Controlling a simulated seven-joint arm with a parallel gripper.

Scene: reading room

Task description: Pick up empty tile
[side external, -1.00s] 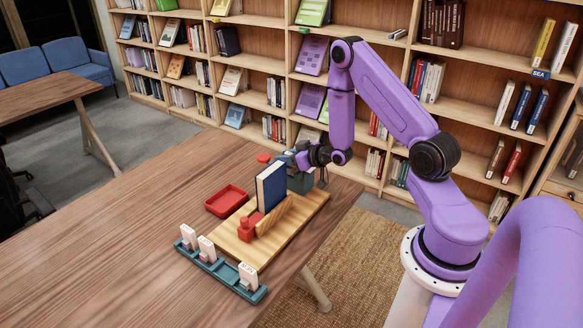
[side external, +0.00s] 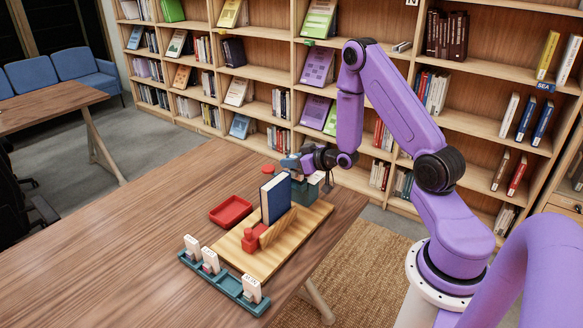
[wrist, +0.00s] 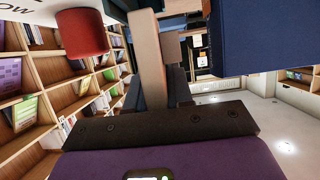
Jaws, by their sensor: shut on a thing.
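My gripper (side external: 308,168) is at the far end of the wooden board, behind the upright blue book, close above a dark teal holder (side external: 298,207). It is shut on a small pale tile (side external: 317,178), whose face is mostly hidden from the side. In the wrist view a plain beige upright piece (wrist: 148,60) shows between the fingers, and it appears to be this tile. Whether it is blank cannot be told. Several white marked tiles (side external: 210,259) stand in a teal rack (side external: 228,285) at the near edge of the board.
The blue book (side external: 275,200) stands on the wooden board (side external: 310,222) beside a wooden wedge and a red stamp-like piece (side external: 256,238). A red tray (side external: 231,211) lies to the left. A red round thing (side external: 268,169) lies beyond. The table's left side is clear.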

